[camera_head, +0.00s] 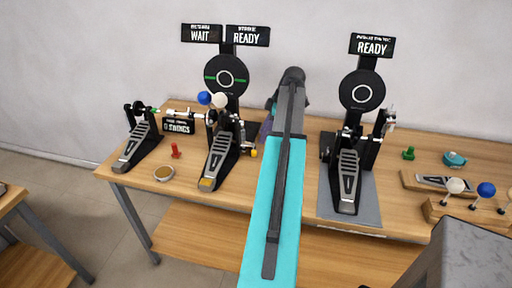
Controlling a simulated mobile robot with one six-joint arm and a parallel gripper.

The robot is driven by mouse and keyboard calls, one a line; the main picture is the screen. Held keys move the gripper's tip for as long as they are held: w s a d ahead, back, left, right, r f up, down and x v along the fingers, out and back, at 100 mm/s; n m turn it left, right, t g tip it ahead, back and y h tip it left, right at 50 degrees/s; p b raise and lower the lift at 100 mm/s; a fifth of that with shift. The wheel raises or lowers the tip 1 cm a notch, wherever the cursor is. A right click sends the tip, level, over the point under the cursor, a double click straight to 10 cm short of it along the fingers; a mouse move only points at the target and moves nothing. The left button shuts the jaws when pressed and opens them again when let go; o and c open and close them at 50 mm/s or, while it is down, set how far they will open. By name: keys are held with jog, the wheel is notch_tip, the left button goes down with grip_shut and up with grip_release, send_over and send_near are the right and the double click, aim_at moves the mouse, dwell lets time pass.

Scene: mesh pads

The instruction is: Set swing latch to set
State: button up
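No part is clearly readable as the swing latch, so I cannot tell its setting. A double pedal stands on the left of the table, with a main pedal (218,160) and a side pedal (137,146). Blue (204,98) and white (219,100) balls are at the main pedal's top, before a round pad (226,78). A small yellow part (253,153) is at its right side. A single pedal (348,180) stands on a grey mat (371,207) before another pad (361,92). My teal arm crosses between the pedals; my gripper is hidden behind it.
Signs read WAIT (201,33), READY (247,36) and READY (372,46); a small sign (178,126) reads 0 SWINGS.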

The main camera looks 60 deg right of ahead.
aim_at(254, 151)
jog(key=shift+p+x, duration=1.15)
jog(key=shift+x, duration=3.15)
grip_shut()
